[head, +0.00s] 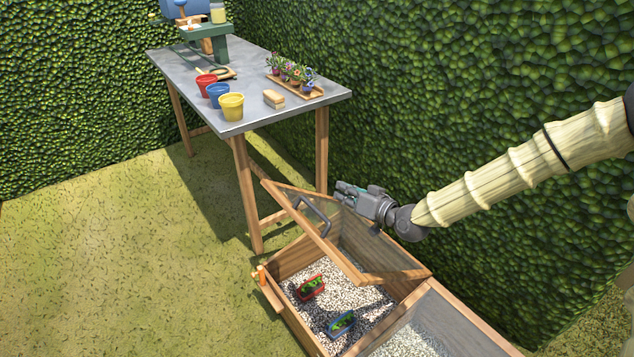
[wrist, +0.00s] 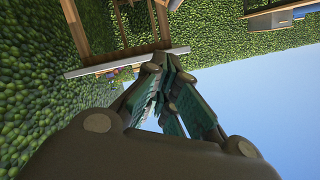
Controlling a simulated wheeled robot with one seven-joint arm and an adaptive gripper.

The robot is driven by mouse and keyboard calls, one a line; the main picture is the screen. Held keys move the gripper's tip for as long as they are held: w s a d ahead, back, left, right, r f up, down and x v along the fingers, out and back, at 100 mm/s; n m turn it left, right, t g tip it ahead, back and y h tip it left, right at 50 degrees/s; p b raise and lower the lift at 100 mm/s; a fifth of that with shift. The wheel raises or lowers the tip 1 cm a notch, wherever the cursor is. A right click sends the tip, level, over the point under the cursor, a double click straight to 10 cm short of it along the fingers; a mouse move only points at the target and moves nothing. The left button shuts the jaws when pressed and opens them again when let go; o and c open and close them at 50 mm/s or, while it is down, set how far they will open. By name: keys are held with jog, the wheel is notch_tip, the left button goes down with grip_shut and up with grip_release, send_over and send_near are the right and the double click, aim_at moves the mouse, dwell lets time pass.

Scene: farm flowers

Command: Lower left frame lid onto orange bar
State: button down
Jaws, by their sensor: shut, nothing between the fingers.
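The left frame lid (head: 325,241) is a wooden frame with a see-through panel and a grey bar handle (head: 313,215). In the head view it stands tilted open above the left part of a wooden planter box. The orange bar (head: 262,275) is a small piece at the box's left edge, apart from the lid. My gripper (head: 342,189) is shut and empty near the lid's raised upper edge, to the right of the handle. I cannot tell if it touches the lid. In the wrist view my gripper's fingers (wrist: 168,66) are close together with nothing between them.
The box holds pale gravel, a red planter (head: 311,287) and a blue planter (head: 341,324). A second frame lid (head: 440,325) covers the box's right part. A metal-topped table (head: 185,72) with pots stands behind. A hedge (head: 420,90) rises behind my arm. Grass at left is clear.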

jog(key=w+a+f, duration=0.5)
jog(key=w+a, duration=0.1)
jog(key=a, duration=0.2)
jog(key=shift+w+a+f+p, duration=0.2)
jog(key=shift+w+f+p, duration=0.05)
jog(key=shift+p, duration=0.05)
jog(key=shift+f, duration=0.1)
dwell(0.5)
